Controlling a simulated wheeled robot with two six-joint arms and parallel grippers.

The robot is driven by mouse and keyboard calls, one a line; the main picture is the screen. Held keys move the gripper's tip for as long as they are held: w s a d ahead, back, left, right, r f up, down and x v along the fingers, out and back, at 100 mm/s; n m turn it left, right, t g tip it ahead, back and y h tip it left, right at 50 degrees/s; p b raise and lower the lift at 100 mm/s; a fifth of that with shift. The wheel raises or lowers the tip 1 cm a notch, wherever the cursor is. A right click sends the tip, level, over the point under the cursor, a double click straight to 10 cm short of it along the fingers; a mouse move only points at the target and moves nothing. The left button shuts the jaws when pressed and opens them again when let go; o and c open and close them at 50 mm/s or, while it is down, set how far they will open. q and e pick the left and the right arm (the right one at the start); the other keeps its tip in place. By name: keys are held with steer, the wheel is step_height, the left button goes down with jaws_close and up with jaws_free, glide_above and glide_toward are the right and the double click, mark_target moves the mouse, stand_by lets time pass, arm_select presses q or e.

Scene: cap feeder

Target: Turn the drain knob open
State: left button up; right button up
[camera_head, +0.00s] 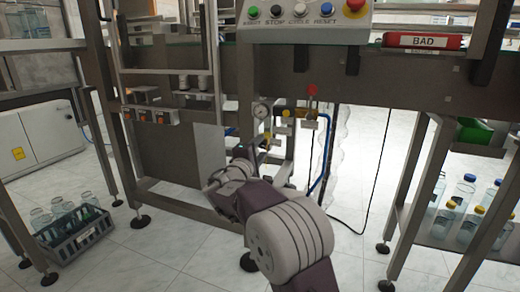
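The air unit under the control panel has a round gauge (260,111), a yellow knob (286,114) and a red knob (311,91) on a stem. Another small yellow part (265,144) shows lower down, right by my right gripper (262,154). I cannot tell which of these is the drain knob. My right arm reaches up from the bottom middle, and its gripper is at the lower left of the unit. The fingers are small and partly hidden by the wrist, so I cannot tell whether they touch anything. My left gripper is out of view.
The control panel (303,28) with coloured buttons hangs above the unit. A blue hose (328,150) runs down on the right, beside a black cable (371,205). A grey crate (78,238) with bottles is on the floor at left. Bottles stand on a right-hand shelf (440,236).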

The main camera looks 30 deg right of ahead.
steer(key=p+v, duration=0.3)
steer(key=v, duration=0.6)
steer(key=shift+p, duration=0.4)
steer(key=shift+f, duration=0.1)
